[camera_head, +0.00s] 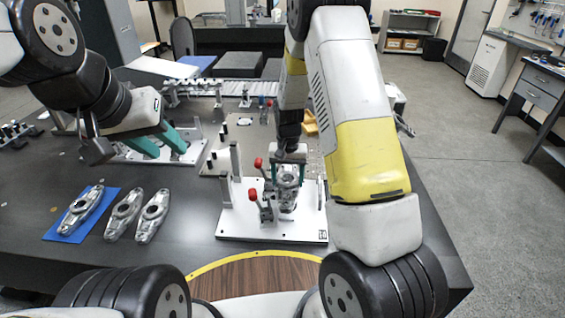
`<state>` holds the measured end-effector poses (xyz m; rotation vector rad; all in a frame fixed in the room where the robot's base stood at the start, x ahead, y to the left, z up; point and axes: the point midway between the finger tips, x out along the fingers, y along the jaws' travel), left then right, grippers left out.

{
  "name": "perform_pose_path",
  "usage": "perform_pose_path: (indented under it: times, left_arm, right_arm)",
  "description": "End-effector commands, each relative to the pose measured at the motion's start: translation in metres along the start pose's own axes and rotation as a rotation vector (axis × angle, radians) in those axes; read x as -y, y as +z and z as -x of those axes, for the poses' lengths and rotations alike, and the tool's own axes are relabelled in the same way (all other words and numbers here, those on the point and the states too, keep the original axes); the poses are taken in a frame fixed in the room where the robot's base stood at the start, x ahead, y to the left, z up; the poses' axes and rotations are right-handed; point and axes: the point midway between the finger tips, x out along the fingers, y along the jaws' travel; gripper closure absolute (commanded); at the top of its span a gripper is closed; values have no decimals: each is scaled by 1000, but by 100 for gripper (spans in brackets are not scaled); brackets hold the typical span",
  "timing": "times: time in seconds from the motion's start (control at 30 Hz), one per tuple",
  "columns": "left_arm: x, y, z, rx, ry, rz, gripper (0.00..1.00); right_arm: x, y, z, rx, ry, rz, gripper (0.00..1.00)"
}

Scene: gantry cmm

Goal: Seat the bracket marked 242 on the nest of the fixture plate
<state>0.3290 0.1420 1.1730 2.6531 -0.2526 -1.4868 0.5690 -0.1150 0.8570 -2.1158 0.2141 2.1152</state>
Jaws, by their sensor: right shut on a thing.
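The white fixture plate (240,226) lies on the dark table, with red-handled clamps (254,192) on its left side. My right gripper (287,168) points down over the plate, shut on a grey metal bracket (288,182) at the nest. The nest is mostly hidden, and I cannot tell whether the bracket touches it. No number on the bracket is readable. My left gripper (163,144), with green fingers apart, is open and empty to the left, above another white plate.
One bracket lies on a blue mat (65,228); two loose brackets (122,213) (152,216) lie beside it. A beige plate with posts (235,148) stands behind the fixture. A wood-topped round surface (258,275) is at the front. The table between brackets and fixture is clear.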

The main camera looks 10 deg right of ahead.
Motion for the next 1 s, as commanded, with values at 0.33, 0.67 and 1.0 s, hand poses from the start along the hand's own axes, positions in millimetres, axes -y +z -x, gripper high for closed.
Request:
perform_pose_path:
  times: [0.33,0.67,1.0]
  left_arm:
    - [0,0,0,0,0,0,64]
    - [0,0,0,0,0,0,64]
    - [0,0,0,0,0,0,64]
  right_arm:
    - [0,0,-24,0,0,1,100]
    - [0,0,-46,0,0,0,100]
    - [0,0,-53,-1,-1,1,100]
